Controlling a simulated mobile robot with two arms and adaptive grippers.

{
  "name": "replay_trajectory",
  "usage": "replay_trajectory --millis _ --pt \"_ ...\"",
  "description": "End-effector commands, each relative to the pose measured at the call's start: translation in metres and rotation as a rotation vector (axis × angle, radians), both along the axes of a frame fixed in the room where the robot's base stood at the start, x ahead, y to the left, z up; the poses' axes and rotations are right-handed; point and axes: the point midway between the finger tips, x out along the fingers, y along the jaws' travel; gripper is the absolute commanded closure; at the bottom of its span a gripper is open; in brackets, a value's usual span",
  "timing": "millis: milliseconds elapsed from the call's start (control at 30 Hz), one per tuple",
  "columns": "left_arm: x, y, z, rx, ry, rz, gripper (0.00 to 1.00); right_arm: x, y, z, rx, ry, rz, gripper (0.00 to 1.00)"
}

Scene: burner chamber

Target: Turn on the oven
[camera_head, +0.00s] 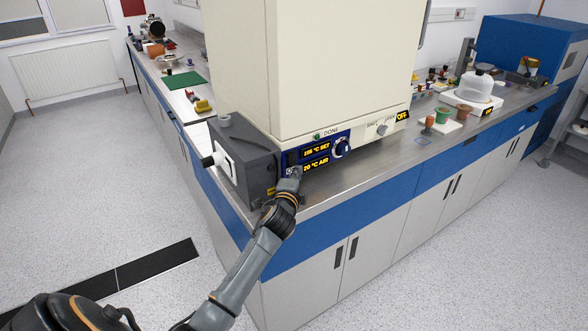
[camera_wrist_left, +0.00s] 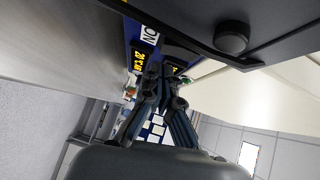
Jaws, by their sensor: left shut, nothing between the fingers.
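The oven (camera_head: 318,65) is a large cream cabinet on the steel bench. Its blue control panel (camera_head: 342,137) has two lit displays, one marked SET and one reading 20 °C AIR, and a round knob (camera_head: 341,148). A yellow OFF sign (camera_head: 402,116) shows at the right of the oven front. My left gripper (camera_head: 295,172) is shut and empty at the panel's lower left. In the left wrist view its fingertips (camera_wrist_left: 160,70) are together close to the panel, below a white ON label (camera_wrist_left: 149,36). Whether they touch it cannot be told. My right gripper is not in view.
Pots and a white dome (camera_head: 474,87) stand on the bench to the right. The floor before the cabinets is clear.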

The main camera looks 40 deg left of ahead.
Motion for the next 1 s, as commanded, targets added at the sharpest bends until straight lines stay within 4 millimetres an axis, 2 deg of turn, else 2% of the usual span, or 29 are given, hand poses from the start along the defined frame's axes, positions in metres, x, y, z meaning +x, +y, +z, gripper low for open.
replay_trajectory --millis 200,533,667,800,867,1000 --pt "0.006 0.014 -0.002 -0.001 0.001 0.0 1.0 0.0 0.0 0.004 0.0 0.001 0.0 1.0" --pt "0.006 0.015 -0.002 -0.001 0.0 -0.001 1.0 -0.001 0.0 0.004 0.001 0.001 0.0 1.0" --pt "0.006 0.016 -0.005 0.012 -0.006 -0.001 1.0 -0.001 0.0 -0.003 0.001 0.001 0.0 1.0" --pt "0.008 0.02 -0.01 0.053 -0.023 0.0 1.0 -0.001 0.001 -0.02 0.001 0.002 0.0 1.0" --pt "0.008 0.02 -0.003 0.052 -0.024 0.0 1.0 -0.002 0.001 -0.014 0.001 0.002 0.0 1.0" --pt "0.008 0.02 -0.004 0.052 -0.023 0.0 1.0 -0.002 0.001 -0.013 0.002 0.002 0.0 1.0"
